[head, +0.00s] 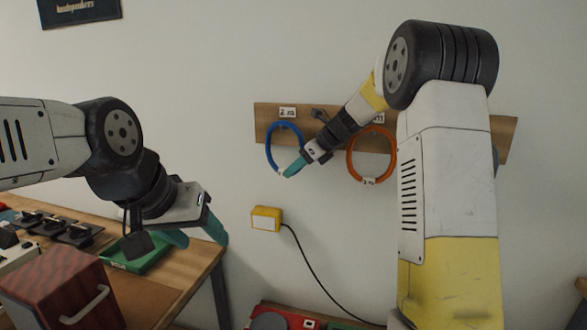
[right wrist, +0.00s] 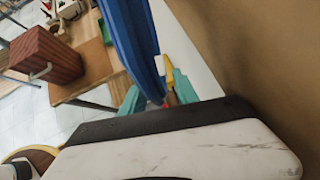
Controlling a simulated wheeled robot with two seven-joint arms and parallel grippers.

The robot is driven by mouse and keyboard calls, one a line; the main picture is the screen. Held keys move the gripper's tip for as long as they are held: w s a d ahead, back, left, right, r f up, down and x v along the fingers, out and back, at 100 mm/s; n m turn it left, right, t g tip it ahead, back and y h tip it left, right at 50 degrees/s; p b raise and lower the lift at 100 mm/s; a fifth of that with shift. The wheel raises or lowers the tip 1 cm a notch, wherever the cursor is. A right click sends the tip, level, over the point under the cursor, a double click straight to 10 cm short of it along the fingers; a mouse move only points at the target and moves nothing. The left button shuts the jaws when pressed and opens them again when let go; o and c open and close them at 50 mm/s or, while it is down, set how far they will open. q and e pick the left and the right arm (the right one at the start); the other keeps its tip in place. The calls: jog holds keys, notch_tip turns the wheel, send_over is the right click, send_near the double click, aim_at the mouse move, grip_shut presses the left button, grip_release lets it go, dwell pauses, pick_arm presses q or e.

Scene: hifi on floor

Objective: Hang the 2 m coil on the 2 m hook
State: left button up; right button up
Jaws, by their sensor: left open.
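The blue coil (head: 270,150) is upright against the wooden hook board (head: 262,122), its top just below a label reading "2 m" (head: 287,112). The hook under that label is hidden or too small to make out, so I cannot tell whether the coil rests on it. My right gripper (head: 293,168) is at the coil's lower right, by a small white tag. In the right wrist view the blue coil (right wrist: 130,40) runs down to the teal fingers; whether they grip it is unclear. My left gripper (head: 194,236) is open and empty above the table's right edge.
An orange coil (head: 352,150) hangs to the right on the same board, beside my right forearm. A yellow box (head: 266,219) with a black cable is on the wall below. The wooden table (head: 192,272) carries a green tray (head: 140,262) and a red-brown box (head: 60,290).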

jog(key=shift+o, duration=0.5)
jog(key=v, duration=0.7)
notch_tip(320, 180, down, 7)
jog(key=shift+s+d, duration=0.3)
jog(key=shift+s, duration=0.05)
dwell(1.0)
jog(key=s+a, duration=0.4)
jog(key=s, duration=0.7)
jog(key=shift+r, duration=0.3)
dwell(1.1)
